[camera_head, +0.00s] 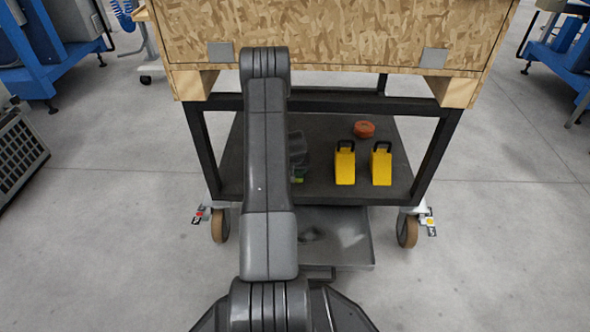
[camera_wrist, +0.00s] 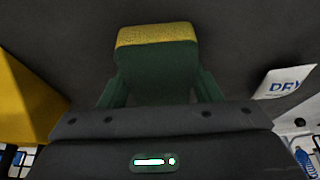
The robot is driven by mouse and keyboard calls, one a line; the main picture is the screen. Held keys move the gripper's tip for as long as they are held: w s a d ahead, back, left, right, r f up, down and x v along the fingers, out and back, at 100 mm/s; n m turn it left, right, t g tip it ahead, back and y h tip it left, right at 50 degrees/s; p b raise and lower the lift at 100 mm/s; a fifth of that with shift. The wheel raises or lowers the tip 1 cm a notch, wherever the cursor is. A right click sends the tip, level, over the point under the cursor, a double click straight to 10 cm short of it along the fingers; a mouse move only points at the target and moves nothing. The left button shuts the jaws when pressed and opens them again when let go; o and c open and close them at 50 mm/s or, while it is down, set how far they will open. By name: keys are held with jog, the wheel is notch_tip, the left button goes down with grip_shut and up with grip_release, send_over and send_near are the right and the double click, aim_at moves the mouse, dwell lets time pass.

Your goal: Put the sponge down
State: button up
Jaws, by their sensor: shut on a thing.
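The sponge (camera_wrist: 157,75) has a yellow top band and a dark green body in the wrist view. My gripper (camera_wrist: 158,88) is shut on it, with one finger at each side. A dark grey surface fills the background behind the sponge; whether the sponge touches it I cannot tell. In the head view, my arm hides most of the gripper (camera_head: 298,160), which is over the left part of the cart's dark lower shelf (camera_head: 330,128). A small green patch shows low beside the arm there.
Two yellow blocks with black handles (camera_head: 345,165) (camera_head: 381,166) and a reddish-orange round thing (camera_head: 364,129) stand on the shelf's right part. A wooden crate (camera_head: 340,35) is above. A grey tray (camera_head: 340,235) is below. A white item marked "DRY" (camera_wrist: 284,82) is at right.

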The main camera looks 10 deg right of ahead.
jog(key=o, duration=0.9)
jog(key=shift+f, duration=0.1)
jog(key=shift+r, duration=0.25)
jog(key=p+v, duration=0.4)
jog(key=v, duration=0.8)
